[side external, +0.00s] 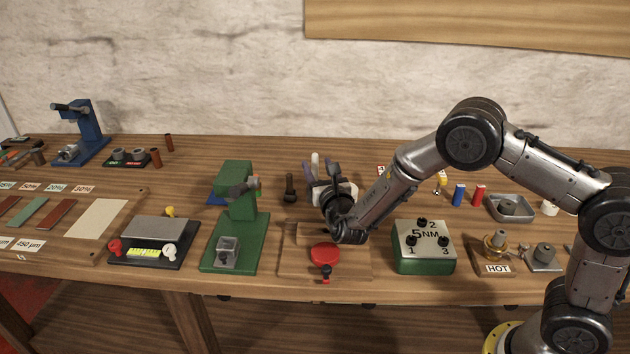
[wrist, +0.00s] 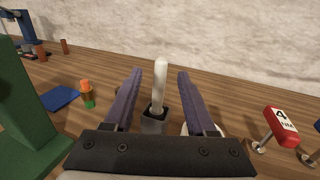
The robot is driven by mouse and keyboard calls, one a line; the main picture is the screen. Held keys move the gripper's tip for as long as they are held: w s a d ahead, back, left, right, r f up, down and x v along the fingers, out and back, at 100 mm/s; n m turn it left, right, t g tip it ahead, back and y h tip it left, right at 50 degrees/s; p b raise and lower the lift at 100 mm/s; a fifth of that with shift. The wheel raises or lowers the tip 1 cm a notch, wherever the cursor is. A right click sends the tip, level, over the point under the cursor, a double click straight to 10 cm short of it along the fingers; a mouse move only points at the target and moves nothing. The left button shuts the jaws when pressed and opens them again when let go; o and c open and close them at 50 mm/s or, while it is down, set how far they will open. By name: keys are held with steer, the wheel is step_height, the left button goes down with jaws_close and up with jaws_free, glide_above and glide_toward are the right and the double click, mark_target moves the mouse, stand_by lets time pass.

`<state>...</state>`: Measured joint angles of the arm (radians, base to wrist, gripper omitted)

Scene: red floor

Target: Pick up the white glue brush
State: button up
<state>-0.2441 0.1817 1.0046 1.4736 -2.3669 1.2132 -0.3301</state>
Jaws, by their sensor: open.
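The white glue brush (wrist: 160,84) stands upright in a small dark square holder (wrist: 154,122) in the wrist view. My gripper (wrist: 161,76) is open, with one purple finger on each side of the brush and a visible gap on both sides. The fingers point toward the back of the table. In the side external view the white tip of the brush (side external: 315,160) shows between the purple fingers of my gripper (side external: 318,166). The brush's lower part and holder are hidden there by my gripper.
A green stand (side external: 238,220) is to the left, with a blue pad (wrist: 61,97) and an orange-and-green bottle (wrist: 87,94) near it. A red tag marked 4 (wrist: 281,125) is at right. A green 5 NM block (side external: 424,247) and a red disc (side external: 324,254) are nearer the front.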

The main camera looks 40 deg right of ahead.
steer(key=x, duration=0.6)
steer(key=shift+w+r, duration=0.15)
steer(key=shift+w, duration=0.05)
steer(key=shift+d, duration=0.15)
jaws_close()
